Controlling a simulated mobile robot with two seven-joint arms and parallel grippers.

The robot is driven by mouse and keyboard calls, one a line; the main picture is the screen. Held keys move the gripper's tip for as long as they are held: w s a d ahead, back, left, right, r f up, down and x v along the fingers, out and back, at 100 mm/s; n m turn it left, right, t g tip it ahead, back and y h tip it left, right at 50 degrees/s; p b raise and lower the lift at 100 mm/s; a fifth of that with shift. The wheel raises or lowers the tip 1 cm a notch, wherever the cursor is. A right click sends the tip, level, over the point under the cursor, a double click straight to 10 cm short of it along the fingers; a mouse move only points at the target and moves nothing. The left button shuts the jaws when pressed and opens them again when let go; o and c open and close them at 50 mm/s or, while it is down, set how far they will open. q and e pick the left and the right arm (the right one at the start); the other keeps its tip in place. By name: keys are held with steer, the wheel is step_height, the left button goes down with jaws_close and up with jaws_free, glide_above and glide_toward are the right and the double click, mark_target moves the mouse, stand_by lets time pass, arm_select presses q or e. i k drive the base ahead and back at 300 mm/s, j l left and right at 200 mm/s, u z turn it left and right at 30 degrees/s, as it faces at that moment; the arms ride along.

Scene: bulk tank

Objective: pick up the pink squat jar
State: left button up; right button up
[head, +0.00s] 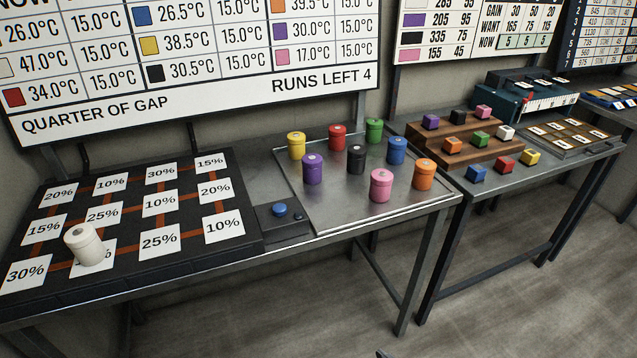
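The pink squat jar (381,186) stands upright near the front edge of a metal tray (330,223) on the left table. It has a lid with a small darker spot on top. An orange jar (424,174) stands to its right, and a black jar (356,159) stands behind it to the left. The pink jar is in plain view and apart from its neighbours.
Purple (312,169), yellow (297,145), red (337,137), green (374,130) and blue (397,150) jars share the tray. A blue-button box (279,210) sits left of it. A white jar (84,244) stands on the percentage board (190,228). Coloured blocks fill a second table.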

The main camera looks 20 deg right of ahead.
mark_target(381, 180)
steer(key=l+u, duration=0.1)
steer(key=u, duration=0.75)
steer(key=l+u, duration=0.15)
steer(key=u, duration=0.25)
steer(key=k+l, duration=0.1)
steer(key=l, duration=0.2)
steer(key=k+l, duration=0.1)
steer(key=l, duration=0.15)
steer(key=k+l, duration=0.1)
steer(key=l, duration=0.2)
